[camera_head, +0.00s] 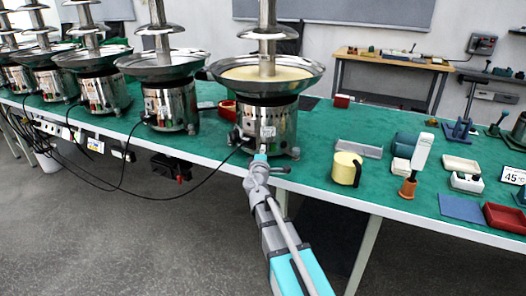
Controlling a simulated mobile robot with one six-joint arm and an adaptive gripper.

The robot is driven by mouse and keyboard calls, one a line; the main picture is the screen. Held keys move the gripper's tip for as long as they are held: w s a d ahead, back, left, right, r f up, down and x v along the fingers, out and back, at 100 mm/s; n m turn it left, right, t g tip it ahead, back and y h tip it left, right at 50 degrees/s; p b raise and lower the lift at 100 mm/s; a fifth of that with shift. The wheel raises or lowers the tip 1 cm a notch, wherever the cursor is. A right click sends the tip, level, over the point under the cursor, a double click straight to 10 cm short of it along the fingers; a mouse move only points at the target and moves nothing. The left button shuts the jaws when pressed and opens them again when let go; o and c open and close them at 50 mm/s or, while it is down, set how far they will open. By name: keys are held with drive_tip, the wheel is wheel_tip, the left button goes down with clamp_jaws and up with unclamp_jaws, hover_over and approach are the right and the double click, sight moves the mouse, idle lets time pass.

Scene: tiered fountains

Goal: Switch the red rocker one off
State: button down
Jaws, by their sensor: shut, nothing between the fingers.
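Several tiered steel fountains stand in a row on the green-topped table. The nearest fountain (283,122) has a cylindrical steel base with a small control panel (267,133) on its front. A red rocker cannot be made out on this panel; it is too small or hidden by my gripper. My gripper (260,157) is shut and empty at the table's front edge, just below and in front of that panel. Whether it touches the base cannot be told. The second fountain (172,108) also has small controls on its base, too small to read.
Trays, including a red one (504,217), lie further right. Black cables (190,197) hang along the table's front edge. Grey floor at the lower left is clear.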

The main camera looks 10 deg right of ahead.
drive_tip(key=s+a+r+p, duration=0.1)
drive_tip(key=s+a, duration=0.3)
drive_tip(key=s, duration=0.9)
drive_tip(key=shift+r+p, duration=0.3)
drive_tip(key=shift+r, duration=0.05)
drive_tip(key=s+d+f+m+g+h, duration=0.3)
drive_tip(key=s+d+f+m+g, duration=0.4)
drive_tip(key=d+f+m+g, duration=0.45)
drive_tip(key=s+a+f+m+g+y, duration=0.3)
drive_tip(key=s+a+f+g+y, duration=0.45)
drive_tip(key=s+f, duration=0.2)
wheel_tip(320, 180, up, 29)
drive_tip(key=s+y+p, duration=0.1)
drive_tip(key=p, duration=2.7)
drive_tip(key=shift+a+f, duration=0.2)
drive_tip(key=shift+a, duration=0.05)
